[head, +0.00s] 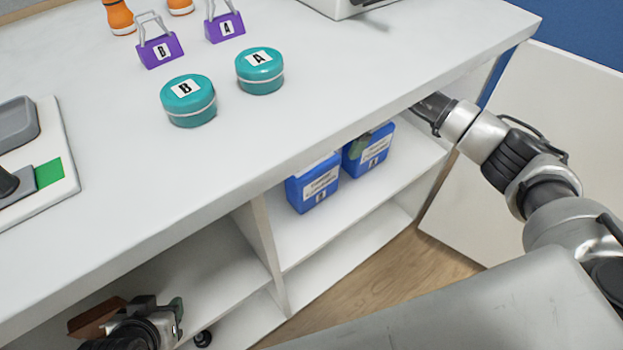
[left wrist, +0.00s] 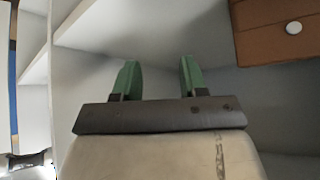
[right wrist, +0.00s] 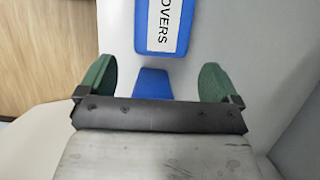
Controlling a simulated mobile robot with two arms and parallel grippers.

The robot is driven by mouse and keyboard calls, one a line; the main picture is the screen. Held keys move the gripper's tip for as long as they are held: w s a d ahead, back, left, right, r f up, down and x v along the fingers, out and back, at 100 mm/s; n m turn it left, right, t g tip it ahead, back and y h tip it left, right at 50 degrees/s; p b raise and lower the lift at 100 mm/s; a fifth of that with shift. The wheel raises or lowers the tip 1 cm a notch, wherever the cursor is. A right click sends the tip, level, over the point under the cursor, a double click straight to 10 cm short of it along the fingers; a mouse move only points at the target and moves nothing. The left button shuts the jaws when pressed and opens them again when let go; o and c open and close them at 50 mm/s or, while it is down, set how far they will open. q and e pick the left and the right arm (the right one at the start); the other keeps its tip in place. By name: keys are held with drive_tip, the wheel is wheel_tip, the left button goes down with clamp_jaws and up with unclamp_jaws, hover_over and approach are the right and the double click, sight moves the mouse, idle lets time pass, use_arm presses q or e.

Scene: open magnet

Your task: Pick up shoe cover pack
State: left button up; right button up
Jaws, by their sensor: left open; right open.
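Two blue packs with white labels stand side by side on the upper shelf under the counter: one marked A (head: 372,158) and one whose letter is unclear (head: 312,188). My right gripper (right wrist: 157,78) is open at the packs; in the head view the counter edge hides most of it, and a dark green fingertip shows against pack A. In the right wrist view a blue pack labelled "...OVERS" (right wrist: 152,25) lies ahead, and a blue piece (right wrist: 153,83) shows between the fingers. My left gripper (left wrist: 156,80) is open and empty inside the left shelf bay.
Two teal round tins (head: 188,103), purple padlock-like blocks (head: 160,51) and orange bottles (head: 118,17) stand on the white counter (head: 330,75). A vertical divider (head: 262,240) splits the shelves.

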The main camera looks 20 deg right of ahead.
sight(310, 169)
use_arm(q)
drive_tip(key=shift+w+d, duration=0.1)
drive_tip(key=shift+w, duration=0.05)
use_arm(e)
drive_tip(key=a, duration=0.2)
drive_tip(key=s+a, duration=0.1)
drive_tip(key=a, duration=0.1)
drive_tip(key=s+a, duration=0.1)
drive_tip(key=a, duration=0.1)
drive_tip(key=shift+s, duration=0.2)
use_arm(q)
drive_tip(key=shift+w, duration=0.1)
use_arm(e)
drive_tip(key=shift+s+a+f, duration=0.1)
drive_tip(key=shift+f, duration=0.2)
drive_tip(key=b+x, duration=0.1)
drive_tip(key=x, duration=0.3)
drive_tip(key=shift+f, duration=0.1)
use_arm(q)
drive_tip(key=w+r+t, duration=0.1)
drive_tip(key=w+d+t, duration=0.1)
drive_tip(key=shift+w+r+t+h, duration=0.3)
drive_tip(key=shift+r+h, duration=0.05)
drive_tip(key=shift+h, duration=0.05)
